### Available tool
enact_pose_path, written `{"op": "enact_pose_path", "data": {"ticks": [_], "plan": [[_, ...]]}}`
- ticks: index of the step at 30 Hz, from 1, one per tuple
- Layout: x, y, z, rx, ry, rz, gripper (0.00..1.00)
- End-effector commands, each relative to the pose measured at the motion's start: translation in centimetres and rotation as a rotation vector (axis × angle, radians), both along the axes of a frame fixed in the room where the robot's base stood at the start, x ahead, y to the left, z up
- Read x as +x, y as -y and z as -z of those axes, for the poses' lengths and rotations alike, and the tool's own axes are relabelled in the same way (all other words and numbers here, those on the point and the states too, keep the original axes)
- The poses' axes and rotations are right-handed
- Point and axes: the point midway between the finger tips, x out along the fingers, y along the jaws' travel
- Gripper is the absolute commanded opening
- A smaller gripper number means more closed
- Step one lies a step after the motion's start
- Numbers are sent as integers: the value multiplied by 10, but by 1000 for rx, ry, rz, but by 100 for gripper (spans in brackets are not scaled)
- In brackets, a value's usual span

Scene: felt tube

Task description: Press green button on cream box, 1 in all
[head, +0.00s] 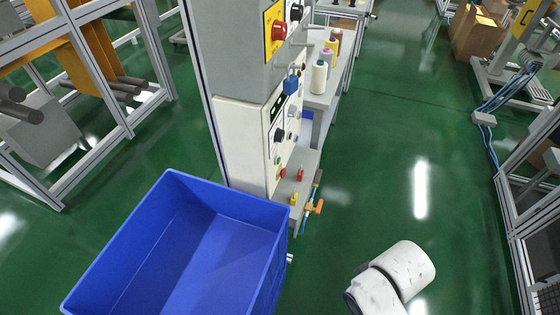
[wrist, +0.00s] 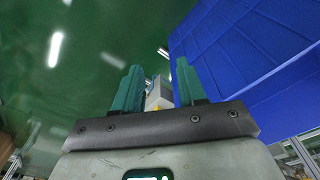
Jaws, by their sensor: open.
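The cream box (head: 240,147) is the lower part of a tall cabinet in the head view. Its control face is turned right and seen at a steep slant, with several small knobs and buttons. A small greenish spot (head: 277,160) low on that face looks like the green button, but it is too small to be sure. My gripper (wrist: 158,65) shows in the wrist view with two teal fingers apart and nothing between them. Part of the cabinet (wrist: 158,94) shows beyond the fingers, at a distance. My gripper is outside the head view.
A large empty blue crate (head: 200,255) stands in front of the cabinet, and its wall fills the wrist view's right side (wrist: 235,45). A grey ledge (head: 304,180) with small fittings juts below the control face. Thread cones (head: 318,77) stand behind.

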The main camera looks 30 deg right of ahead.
Motion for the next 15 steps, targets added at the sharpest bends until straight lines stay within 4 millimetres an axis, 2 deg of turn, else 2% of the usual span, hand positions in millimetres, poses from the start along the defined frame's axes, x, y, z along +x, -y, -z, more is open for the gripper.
{"op": "enact_pose_path", "data": {"ticks": [2,12,15], "plan": [[0,0,0,0,0,0,33],[0,0,0,0,0,0,0],[0,0,0,0,0,0,0]]}}
